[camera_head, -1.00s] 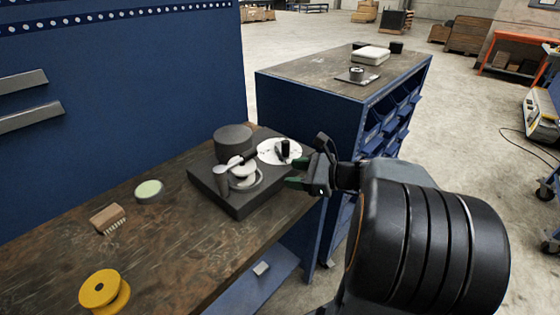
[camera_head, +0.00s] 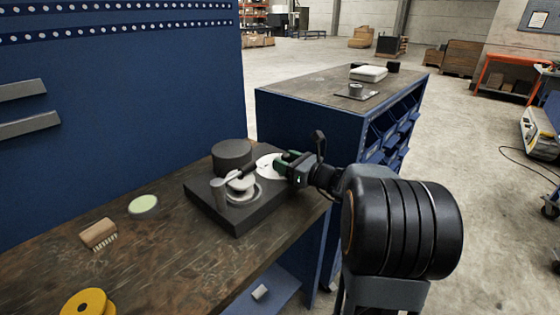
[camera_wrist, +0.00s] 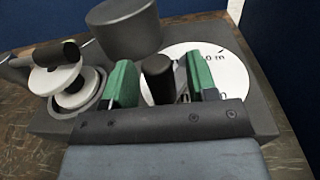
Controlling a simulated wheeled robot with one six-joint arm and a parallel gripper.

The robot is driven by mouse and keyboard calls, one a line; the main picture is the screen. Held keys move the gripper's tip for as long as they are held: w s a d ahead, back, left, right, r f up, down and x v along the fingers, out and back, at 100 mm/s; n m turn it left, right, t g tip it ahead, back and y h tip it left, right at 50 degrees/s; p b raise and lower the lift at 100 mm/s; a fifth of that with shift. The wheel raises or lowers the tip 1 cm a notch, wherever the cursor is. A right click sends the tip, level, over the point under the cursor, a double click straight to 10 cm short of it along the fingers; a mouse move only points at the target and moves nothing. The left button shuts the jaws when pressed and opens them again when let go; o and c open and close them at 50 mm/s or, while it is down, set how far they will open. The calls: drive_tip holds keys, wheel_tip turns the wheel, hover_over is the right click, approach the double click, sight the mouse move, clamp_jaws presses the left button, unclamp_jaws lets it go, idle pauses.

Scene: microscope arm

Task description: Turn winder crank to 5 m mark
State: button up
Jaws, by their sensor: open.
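The winder has a dark square base (camera_head: 235,213) on the wooden workbench. Its white dial (camera_head: 266,165) lies flat at the right of the base and also shows in the wrist view (camera_wrist: 232,75), with "0 m" print partly visible. An upright black crank knob (camera_wrist: 157,80) stands at the dial. My gripper (camera_head: 283,163) is over the dial; in the wrist view its green fingers (camera_wrist: 160,85) stand on both sides of the knob, open, with a gap at the right finger. The knob is hidden by my gripper in the head view.
A dark cylinder (camera_head: 232,154) and a pale spool with a dark-handled arm (camera_head: 241,181) stand on the base. A brush (camera_head: 98,234), a pale green disc (camera_head: 143,204) and a yellow spool (camera_head: 88,302) lie to the left. A blue wall stands behind.

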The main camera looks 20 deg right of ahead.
drive_tip(key=shift+x, duration=1.05)
clamp_jaws()
